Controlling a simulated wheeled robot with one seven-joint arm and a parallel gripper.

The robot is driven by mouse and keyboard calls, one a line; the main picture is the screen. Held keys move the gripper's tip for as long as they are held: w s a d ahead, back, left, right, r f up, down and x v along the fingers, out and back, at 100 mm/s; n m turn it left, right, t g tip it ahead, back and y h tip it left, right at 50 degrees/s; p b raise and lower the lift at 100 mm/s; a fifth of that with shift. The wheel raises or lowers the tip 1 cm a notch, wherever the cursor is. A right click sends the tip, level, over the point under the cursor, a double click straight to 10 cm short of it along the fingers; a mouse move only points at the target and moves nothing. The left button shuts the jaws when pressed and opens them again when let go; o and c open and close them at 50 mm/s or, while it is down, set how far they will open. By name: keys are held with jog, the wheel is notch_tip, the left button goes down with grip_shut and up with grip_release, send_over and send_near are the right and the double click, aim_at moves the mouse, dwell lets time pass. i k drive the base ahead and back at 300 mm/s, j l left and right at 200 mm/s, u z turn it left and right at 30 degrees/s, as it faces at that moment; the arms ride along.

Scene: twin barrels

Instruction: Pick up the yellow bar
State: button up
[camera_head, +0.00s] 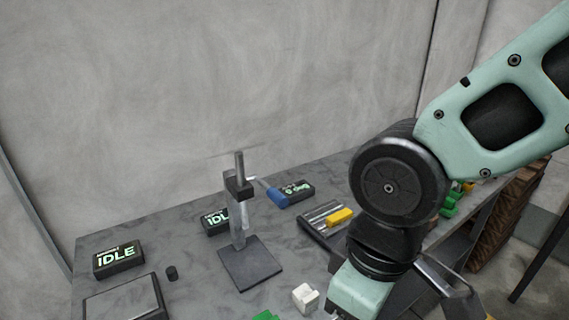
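A small yellow bar (340,216) lies on a grey grooved tray (318,211) at the middle right of the table. My arm comes in from the upper right, and its lower part hangs close to the tray's right side. The end of my arm runs off the bottom edge of the view. Part of my gripper (455,290) shows at the lower right, but its fingertips are not clear. I cannot tell whether it is open or shut.
A stand (242,235) with a blue-handled lever (276,197) is left of the tray. Black display boxes (118,259) sit around it. A white cube (305,297) and a green piece (266,315) are in front. Several green blocks (450,203) lie right of my arm.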

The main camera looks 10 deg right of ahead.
aim_at(338, 218)
jog(key=z, duration=0.25)
jog(key=i+l+z, duration=0.15)
jog(key=i+z, duration=0.55)
jog(key=i, duration=0.25)
